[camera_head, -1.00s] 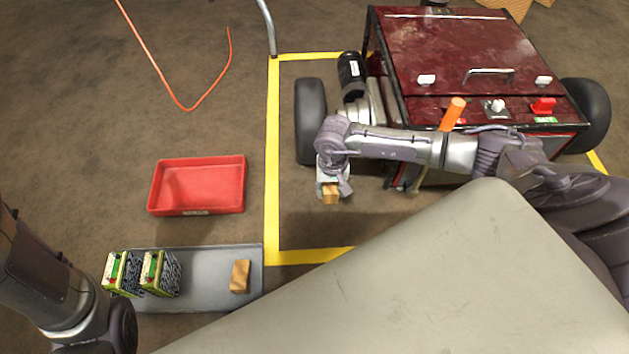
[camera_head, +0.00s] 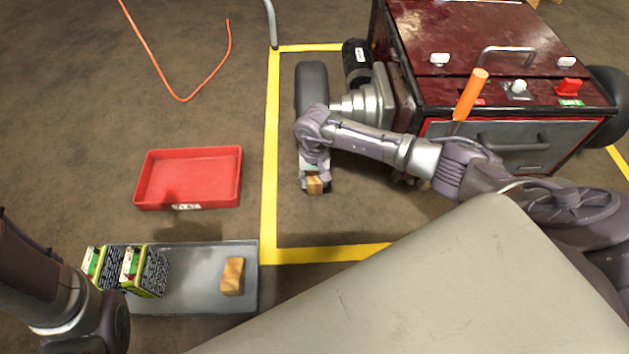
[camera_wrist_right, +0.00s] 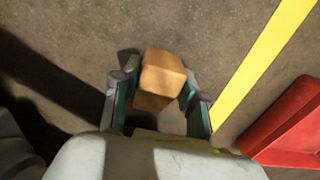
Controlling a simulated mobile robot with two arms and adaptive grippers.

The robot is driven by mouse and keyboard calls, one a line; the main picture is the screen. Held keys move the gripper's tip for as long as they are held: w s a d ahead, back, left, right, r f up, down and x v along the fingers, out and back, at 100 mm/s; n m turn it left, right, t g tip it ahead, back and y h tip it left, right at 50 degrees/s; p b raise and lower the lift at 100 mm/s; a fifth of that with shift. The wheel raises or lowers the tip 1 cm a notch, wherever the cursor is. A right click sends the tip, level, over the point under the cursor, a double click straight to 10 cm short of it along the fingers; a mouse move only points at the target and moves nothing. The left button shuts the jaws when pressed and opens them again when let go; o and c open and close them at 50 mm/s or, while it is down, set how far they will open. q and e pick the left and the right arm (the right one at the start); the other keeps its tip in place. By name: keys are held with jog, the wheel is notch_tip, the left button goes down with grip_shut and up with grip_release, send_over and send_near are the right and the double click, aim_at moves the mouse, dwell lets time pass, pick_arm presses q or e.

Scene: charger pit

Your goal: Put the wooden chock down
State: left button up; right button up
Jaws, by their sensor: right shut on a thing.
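A wooden chock (camera_head: 315,185) is between the fingers of my right gripper (camera_head: 314,178), just in front of the cart's left wheel in the head view. In the right wrist view the chock (camera_wrist_right: 161,78) sits between the two fingertips of the gripper (camera_wrist_right: 158,95), over bare floor. I cannot tell whether the chock touches the floor. A second wooden chock (camera_head: 232,276) lies on the grey tray (camera_head: 200,292) at the lower left. My left arm shows at the lower left edge, but its gripper's fingers are out of view.
The dark red cart (camera_head: 460,60) has a black wheel (camera_head: 312,88) behind my right gripper. A red bin (camera_head: 190,178) is left of the yellow floor line (camera_head: 270,160). Two green-and-black boxes (camera_head: 145,271) stand on the tray. An orange hose (camera_head: 165,70) lies on the floor.

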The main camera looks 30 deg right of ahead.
jog(key=shift+f, duration=0.1)
jog(key=o, duration=1.2)
